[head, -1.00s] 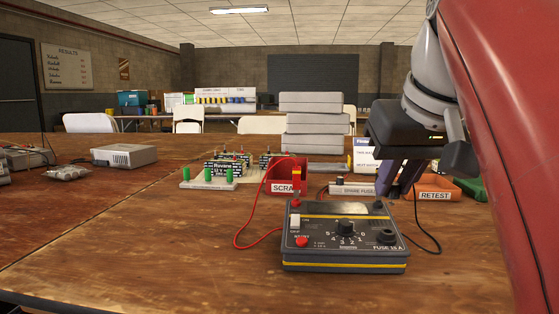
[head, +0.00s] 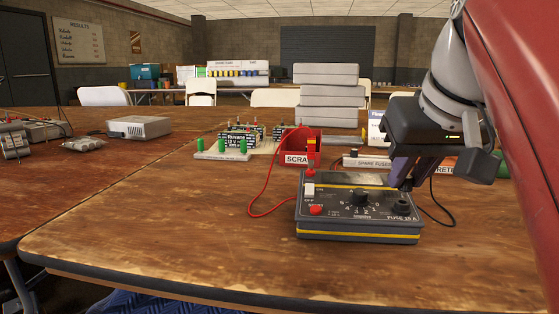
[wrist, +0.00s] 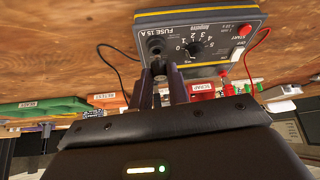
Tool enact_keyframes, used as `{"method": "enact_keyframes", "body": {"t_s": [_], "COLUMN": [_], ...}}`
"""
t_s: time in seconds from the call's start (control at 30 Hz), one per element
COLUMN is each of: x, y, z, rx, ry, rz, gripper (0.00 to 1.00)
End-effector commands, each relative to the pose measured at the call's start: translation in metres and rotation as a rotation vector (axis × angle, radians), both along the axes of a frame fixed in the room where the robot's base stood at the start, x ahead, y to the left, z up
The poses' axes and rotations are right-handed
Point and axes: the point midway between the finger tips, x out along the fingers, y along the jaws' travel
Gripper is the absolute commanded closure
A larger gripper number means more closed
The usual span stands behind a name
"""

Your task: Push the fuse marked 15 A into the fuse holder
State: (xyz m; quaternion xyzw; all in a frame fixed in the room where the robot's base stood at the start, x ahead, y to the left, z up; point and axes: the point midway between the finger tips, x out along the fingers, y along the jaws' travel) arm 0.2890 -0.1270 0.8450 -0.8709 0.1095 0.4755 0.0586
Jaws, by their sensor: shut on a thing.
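The meter (head: 360,208) is a dark grey box with a yellow stripe, lying on the wooden table. Its fuse holder (head: 402,206) is a round black socket at the right end, beside the label FUSE 15 A. My gripper (head: 407,186) points down just behind and above the holder. The holder (wrist: 155,47) shows just past the tips. The fuse's marking is not readable, and I cannot tell whether it touches the holder.
Behind the meter stand the red SCRAP bin (head: 300,147), the SPARE FUSES box (head: 367,161) and an orange RETEST bin (head: 443,168). A red lead (head: 252,190) loops left of the meter. The table front is clear.

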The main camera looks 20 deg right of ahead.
Motion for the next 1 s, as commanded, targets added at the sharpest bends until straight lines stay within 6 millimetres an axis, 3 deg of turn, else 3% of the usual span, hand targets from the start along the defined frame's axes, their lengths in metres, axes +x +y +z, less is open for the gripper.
{"method": "enact_keyframes", "body": {"t_s": [1.0], "x": [0.0], "y": [0.0], "z": [-0.013], "rx": [0.0], "ry": [0.0], "rz": [0.0], "gripper": [0.95]}}
